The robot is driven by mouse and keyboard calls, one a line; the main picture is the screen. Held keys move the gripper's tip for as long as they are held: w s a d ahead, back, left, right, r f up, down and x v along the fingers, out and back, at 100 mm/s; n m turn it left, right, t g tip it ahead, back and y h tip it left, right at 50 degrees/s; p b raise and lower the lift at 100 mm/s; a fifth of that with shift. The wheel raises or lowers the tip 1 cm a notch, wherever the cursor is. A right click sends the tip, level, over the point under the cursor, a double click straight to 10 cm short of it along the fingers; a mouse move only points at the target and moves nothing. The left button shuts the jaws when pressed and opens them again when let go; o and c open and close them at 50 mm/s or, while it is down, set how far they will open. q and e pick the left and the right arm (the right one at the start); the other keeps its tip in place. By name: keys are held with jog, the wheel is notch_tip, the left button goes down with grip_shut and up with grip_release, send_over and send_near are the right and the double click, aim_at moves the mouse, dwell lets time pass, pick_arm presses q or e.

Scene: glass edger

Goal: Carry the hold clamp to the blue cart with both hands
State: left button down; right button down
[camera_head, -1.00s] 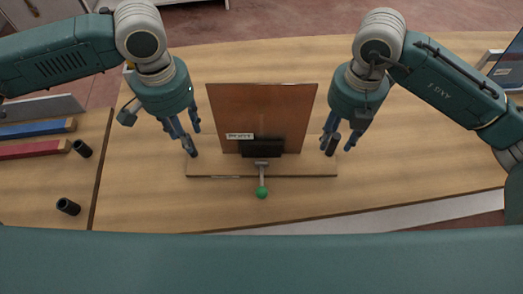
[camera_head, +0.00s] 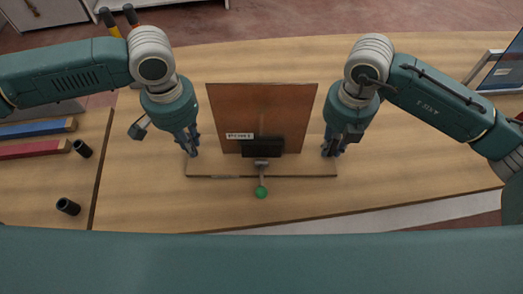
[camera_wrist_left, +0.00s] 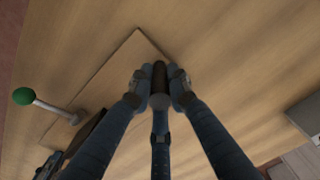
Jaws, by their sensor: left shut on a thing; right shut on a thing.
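The hold clamp has a flat wooden base (camera_head: 262,170), a black jaw block and a lever with a green ball (camera_head: 261,192). It lies on the wooden table, with a brown upright panel (camera_head: 262,105) standing at the jaw. My left gripper (camera_head: 190,149) is shut on the dark upright handle at the base's left end. In the left wrist view the fingers close around this handle (camera_wrist_left: 159,84). My right gripper (camera_head: 332,150) is shut at the base's right end, its handle mostly hidden by the fingers. I cannot identify the blue cart.
Blue (camera_head: 38,128) and red (camera_head: 35,149) bars and two black cylinders (camera_head: 68,206) are on the left surface. A blue-grey panel (camera_head: 508,72) shows at the right edge. Table is clear around the base. Red floor shows beyond the far edge.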

aim_at(337, 135)
pick_arm(q)
jog(key=shift+w+r, duration=0.15)
jog(key=shift+r, duration=0.05)
pick_arm(e)
jog(key=shift+w+r, duration=0.1)
jog(key=shift+r, duration=0.15)
